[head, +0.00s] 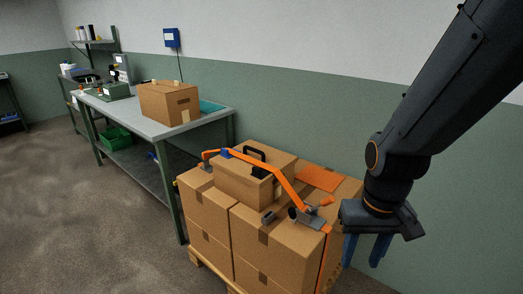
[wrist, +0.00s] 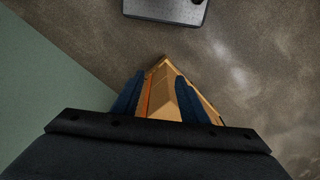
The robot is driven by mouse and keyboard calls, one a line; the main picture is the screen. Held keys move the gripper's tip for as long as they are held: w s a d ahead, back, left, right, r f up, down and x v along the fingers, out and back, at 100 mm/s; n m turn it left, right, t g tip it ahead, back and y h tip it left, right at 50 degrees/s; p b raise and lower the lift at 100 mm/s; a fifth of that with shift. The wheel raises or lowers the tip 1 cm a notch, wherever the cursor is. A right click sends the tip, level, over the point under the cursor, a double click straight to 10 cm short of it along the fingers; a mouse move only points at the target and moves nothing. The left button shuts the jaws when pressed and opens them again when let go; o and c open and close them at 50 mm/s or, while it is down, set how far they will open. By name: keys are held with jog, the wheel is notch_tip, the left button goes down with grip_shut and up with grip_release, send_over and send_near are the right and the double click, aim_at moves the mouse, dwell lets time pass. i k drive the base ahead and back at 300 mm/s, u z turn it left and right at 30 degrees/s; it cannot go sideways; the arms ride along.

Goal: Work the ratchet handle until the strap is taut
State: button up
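The orange strap (head: 285,183) runs over the top carton (head: 240,182) and down the front of the stacked cartons (head: 262,237). Part of it arches over the top carton; how tight it is I cannot tell. The ratchet (head: 306,216), grey metal with an orange-tipped handle (head: 325,201), sits on the stack's near right top. My gripper (head: 362,262) hangs right of the ratchet, fingers down, apart from it. Its blue fingers are spread and empty; in the wrist view they also show apart (wrist: 160,76), with cartons below. The ratchet is not visible in the wrist view.
The cartons stand on a wooden pallet (head: 201,268) beside a grey workbench (head: 152,128) with a carton (head: 169,102) on it. An orange sheet (head: 320,178) lies on the stack behind the ratchet. The green wall is close behind. Floor at left is clear.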

aim_at(329, 200)
jog(key=z, duration=0.35)
jog(key=k, duration=0.5)
jog(key=z, duration=1.1)
jog(key=i, duration=0.65)
jog(key=u, duration=0.75)
jog(key=i, duration=0.65)
jog(key=u, duration=0.75)
